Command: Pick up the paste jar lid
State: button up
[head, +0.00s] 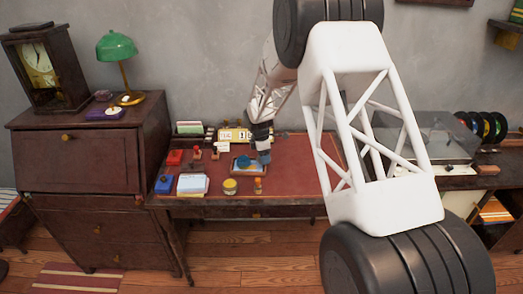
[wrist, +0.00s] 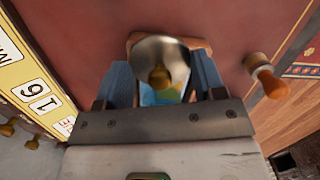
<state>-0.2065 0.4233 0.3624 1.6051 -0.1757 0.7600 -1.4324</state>
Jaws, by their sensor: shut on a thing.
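My gripper (wrist: 166,48) is shut on the paste jar lid (wrist: 178,58), a round silvery disc with a brass knob (wrist: 160,76). The lid sits between the two blue fingers in the wrist view, and the brown fingertips reach around its far edge. In the head view my gripper (head: 262,155) is low over the red-topped desk, beside a small tray with blue in it (head: 240,169). The lid cannot be made out there. A small yellow jar (head: 230,187) stands near the desk's front edge; I cannot tell whether it is the paste jar.
A wooden-handled stamp (head: 258,186) stands close by, right of the yellow jar; a similar one shows in the wrist view (wrist: 268,80). A yellow calendar (head: 234,135) stands behind. The desk's front middle has bare room.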

jog(key=shift+s+d+r, duration=0.1)
jog(key=shift+s+d, duration=0.05)
jog(key=shift+s, duration=0.8)
jog(key=shift+s+d+r, duration=0.1)
jog(key=shift+s+d, duration=0.05)
jog(key=shift+s, duration=0.8)
notch_tip(320, 180, up, 6)
send_over(231, 183)
jog(key=shift+s+a, duration=0.15)
jog(key=shift+a, duration=0.05)
jog(key=shift+f, duration=0.25)
jog(key=shift+f, duration=2.95)
jog(key=shift+f, duration=0.15)
dwell(0.3)
